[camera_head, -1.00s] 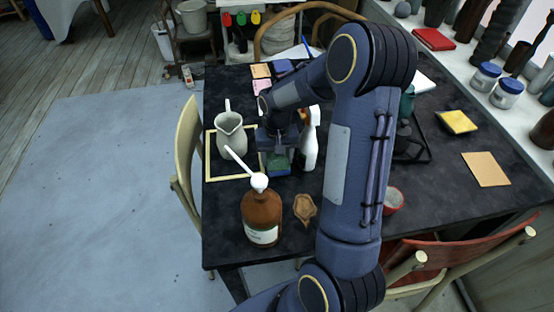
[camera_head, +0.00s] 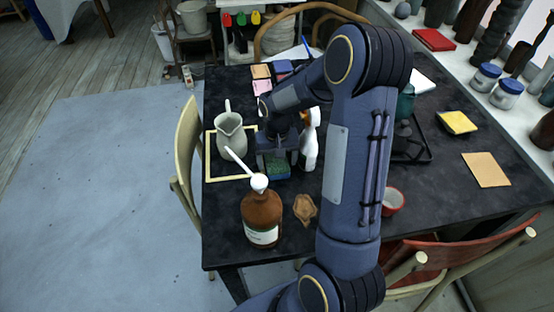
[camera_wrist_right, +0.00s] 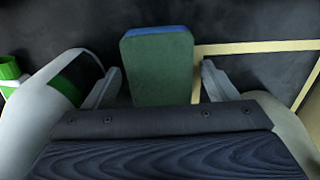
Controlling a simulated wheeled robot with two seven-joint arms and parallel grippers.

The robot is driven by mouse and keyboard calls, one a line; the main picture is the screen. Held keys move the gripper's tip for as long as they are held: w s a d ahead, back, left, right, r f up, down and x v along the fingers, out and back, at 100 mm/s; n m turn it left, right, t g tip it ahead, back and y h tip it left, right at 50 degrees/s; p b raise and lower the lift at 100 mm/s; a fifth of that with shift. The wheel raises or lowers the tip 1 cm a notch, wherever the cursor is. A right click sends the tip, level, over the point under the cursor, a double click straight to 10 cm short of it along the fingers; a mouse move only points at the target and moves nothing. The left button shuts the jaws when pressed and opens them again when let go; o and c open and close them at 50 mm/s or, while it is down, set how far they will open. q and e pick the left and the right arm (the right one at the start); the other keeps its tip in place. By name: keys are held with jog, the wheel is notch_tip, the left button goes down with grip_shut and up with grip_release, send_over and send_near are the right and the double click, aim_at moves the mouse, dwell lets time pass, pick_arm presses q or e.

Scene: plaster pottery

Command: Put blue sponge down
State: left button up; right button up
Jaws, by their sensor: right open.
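The blue sponge (camera_head: 279,172) has a green scouring face and lies on the dark table, beside the right edge of the wooden frame. In the right wrist view the sponge (camera_wrist_right: 158,72) shows mostly its green face, with a blue strip at the far edge. My right gripper (camera_head: 277,160) is just over the sponge, its jaws open. In the wrist view the fingers (camera_wrist_right: 160,70) stand on either side of the sponge, with a gap on both sides. My left gripper is not in view.
A pitcher (camera_head: 231,137) stands within the wooden frame (camera_head: 208,158) on the left. A white spray bottle (camera_head: 309,150) stands close to the right of the gripper. A brown bottle (camera_head: 262,220) stands in front. The table's right front (camera_head: 455,205) is clear.

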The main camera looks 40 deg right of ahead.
aim_at(277, 160)
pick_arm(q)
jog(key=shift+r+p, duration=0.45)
pick_arm(e)
notch_tip(277, 160, up, 12)
jog(key=shift+f, duration=0.1)
